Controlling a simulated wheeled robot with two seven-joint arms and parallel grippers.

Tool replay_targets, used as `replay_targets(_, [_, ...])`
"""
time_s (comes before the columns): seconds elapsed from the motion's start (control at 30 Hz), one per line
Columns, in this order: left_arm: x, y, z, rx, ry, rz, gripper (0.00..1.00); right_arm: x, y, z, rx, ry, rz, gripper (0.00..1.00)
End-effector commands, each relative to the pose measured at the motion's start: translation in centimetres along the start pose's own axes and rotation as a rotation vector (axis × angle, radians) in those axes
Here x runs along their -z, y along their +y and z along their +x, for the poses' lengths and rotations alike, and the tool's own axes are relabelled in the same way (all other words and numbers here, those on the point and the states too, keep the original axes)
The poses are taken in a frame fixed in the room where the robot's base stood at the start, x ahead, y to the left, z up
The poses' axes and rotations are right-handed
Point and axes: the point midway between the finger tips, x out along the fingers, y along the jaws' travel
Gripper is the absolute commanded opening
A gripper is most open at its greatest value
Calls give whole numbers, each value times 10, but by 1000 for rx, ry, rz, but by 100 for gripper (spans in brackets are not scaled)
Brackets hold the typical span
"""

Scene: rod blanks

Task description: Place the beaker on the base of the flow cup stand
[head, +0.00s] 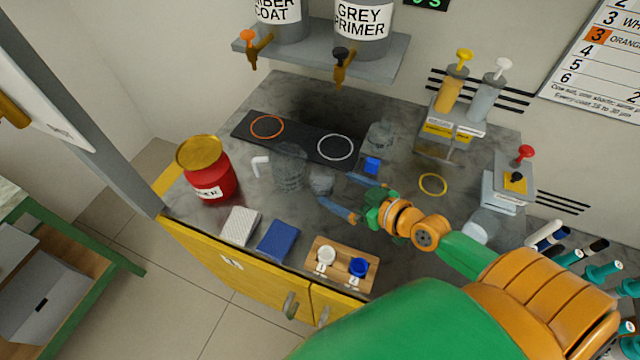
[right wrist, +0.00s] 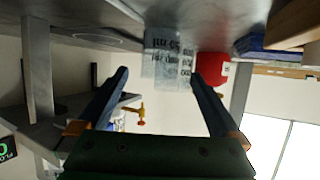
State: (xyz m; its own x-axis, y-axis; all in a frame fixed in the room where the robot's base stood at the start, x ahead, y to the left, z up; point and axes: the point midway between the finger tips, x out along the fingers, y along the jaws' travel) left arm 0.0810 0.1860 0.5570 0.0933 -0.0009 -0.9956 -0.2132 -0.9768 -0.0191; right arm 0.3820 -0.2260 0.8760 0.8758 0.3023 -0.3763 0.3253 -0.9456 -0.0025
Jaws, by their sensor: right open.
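My right gripper (head: 342,198) is open over the middle of the grey bench, its blue fingers pointing left. A small clear beaker (head: 320,182) stands just beyond the fingertips. In the right wrist view, clear ware with ml markings (right wrist: 165,62) shows ahead between the open fingers (right wrist: 158,76); nothing is gripped. A larger clear jug (head: 289,168) with a white handle stands directly behind and left of the beaker. My left gripper is not in view.
A red tin (head: 206,172) with a gold lid stands left. A white pad (head: 240,227), a blue pad (head: 278,240) and a wooden rack (head: 326,248) line the front edge. A dark mat (head: 300,139) lies behind. Dispensers (head: 450,105) stand at the back right.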

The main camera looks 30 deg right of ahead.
Motion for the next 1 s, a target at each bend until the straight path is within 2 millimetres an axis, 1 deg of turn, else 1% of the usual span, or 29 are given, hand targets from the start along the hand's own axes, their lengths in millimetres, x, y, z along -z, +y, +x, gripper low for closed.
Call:
replay_targets(0.03, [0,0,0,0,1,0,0,1,0,6,-2,4,1,100])
replay_targets(0.17, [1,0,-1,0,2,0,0,4,1,20,-1,4,1,100])
replay_targets(0.3, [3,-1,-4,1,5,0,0,9,1,46,0,4,1,100])
replay_targets(0.4, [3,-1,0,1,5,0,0,6,1,60,0,3,1,100])
replay_targets(0.5, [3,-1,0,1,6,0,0,6,1,65,1,1,-1,100])
replay_targets(0.63, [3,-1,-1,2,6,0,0,6,1,64,1,0,-1,100])
replay_targets(0.67, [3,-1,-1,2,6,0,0,6,1,64,1,0,-1,97])
replay_targets(0.7, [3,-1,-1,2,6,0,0,6,1,64,1,0,-1,86])
replay_targets(0.77, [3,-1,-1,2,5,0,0,6,1,64,1,0,-1,70])
replay_targets(0.8, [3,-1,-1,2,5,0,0,6,1,64,1,0,-1,60])
replay_targets(0.87, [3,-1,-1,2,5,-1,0,6,1,64,1,0,-1,43])
replay_targets(0.9, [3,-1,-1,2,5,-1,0,6,1,64,1,0,-1,32])
replay_targets(0.97, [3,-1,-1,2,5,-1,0,6,1,64,1,0,-1,18])
replay_targets(1.0, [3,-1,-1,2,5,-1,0,6,1,64,1,1,-1,9])
